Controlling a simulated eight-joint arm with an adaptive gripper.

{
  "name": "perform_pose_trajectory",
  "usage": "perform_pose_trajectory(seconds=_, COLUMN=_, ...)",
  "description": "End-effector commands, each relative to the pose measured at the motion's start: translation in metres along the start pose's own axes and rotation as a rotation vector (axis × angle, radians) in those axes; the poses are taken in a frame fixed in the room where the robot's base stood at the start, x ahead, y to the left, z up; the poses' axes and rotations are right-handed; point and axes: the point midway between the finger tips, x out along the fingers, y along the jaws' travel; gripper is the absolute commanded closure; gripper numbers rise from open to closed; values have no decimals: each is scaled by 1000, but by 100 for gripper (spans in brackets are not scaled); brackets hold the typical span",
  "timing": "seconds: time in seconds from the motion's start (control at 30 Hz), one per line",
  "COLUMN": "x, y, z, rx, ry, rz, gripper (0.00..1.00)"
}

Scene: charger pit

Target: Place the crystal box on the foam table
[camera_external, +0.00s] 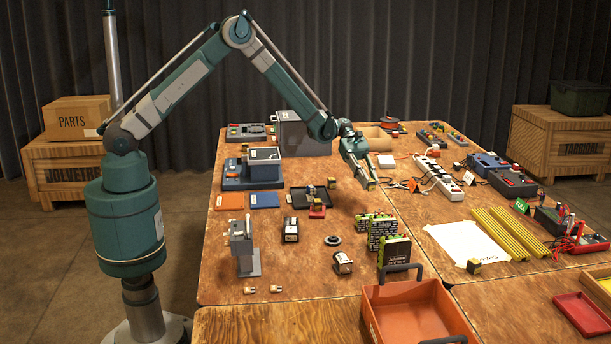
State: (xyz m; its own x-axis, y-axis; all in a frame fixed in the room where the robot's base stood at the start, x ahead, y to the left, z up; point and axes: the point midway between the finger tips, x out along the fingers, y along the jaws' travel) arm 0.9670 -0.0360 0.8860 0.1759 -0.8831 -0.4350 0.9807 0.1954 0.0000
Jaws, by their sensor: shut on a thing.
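My gripper (369,184) is above the middle of the wooden table, pointing down and to the right. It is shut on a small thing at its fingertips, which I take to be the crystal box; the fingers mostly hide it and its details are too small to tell. The thing appears to be held above the table top. I cannot tell for sure which thing is the foam table. A black tray (299,204) with small parts on it lies to the left of my gripper. Flat orange (229,201) and blue (265,200) pads lie further left.
Green-and-black patterned boxes (394,251) stand in front of my gripper. An orange crate (416,310) stands at the front edge. Power strips (438,176), yellow rods (503,236) and a white sheet (466,242) lie to the right. A grey box (303,135) stands behind.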

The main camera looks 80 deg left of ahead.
Motion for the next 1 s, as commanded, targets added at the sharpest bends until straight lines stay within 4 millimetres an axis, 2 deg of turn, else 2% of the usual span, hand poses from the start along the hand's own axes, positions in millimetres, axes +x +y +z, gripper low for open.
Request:
perform_pose_trajectory(seconds=0.27, x=-15, y=0, z=31, rx=0, ry=0, rz=0, gripper=89)
perform_pose_trajectory(seconds=0.7, x=-49, y=-1, z=101, rx=0, ry=0, rz=0, gripper=89)
perform_pose_trajectory(seconds=1.0, x=15, y=-15, z=127, rx=26, ry=0, rz=-54, gripper=89)
